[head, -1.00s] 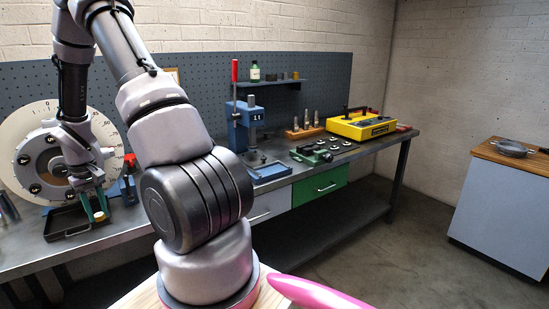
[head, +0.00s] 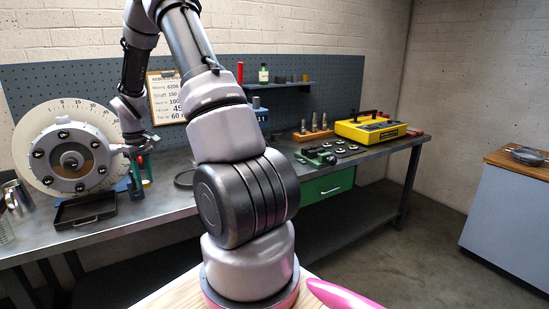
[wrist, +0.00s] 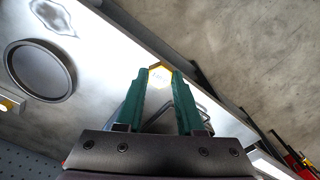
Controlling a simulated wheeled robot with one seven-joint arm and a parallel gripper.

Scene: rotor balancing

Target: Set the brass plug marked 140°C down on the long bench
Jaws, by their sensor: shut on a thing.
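My gripper (head: 142,168) is over the long bench (head: 168,205), just right of the large graduated dial. In the wrist view, its two green fingers (wrist: 160,88) are shut on a brass six-sided plug (wrist: 160,75) at their tips. The marking on the plug is too small to read. The bench's grey metal top (wrist: 110,65) lies beyond the plug in the wrist view. I cannot tell the exact gap between plug and bench. In the head view the plug is very small between the fingertips.
A black tray (head: 84,211) stands on the bench before the graduated dial (head: 30,165). A round dark dish (wrist: 40,70) lies on the bench nearby. Bare bench top shows around the gripper. A yellow case (head: 370,130) and tools stand farther right.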

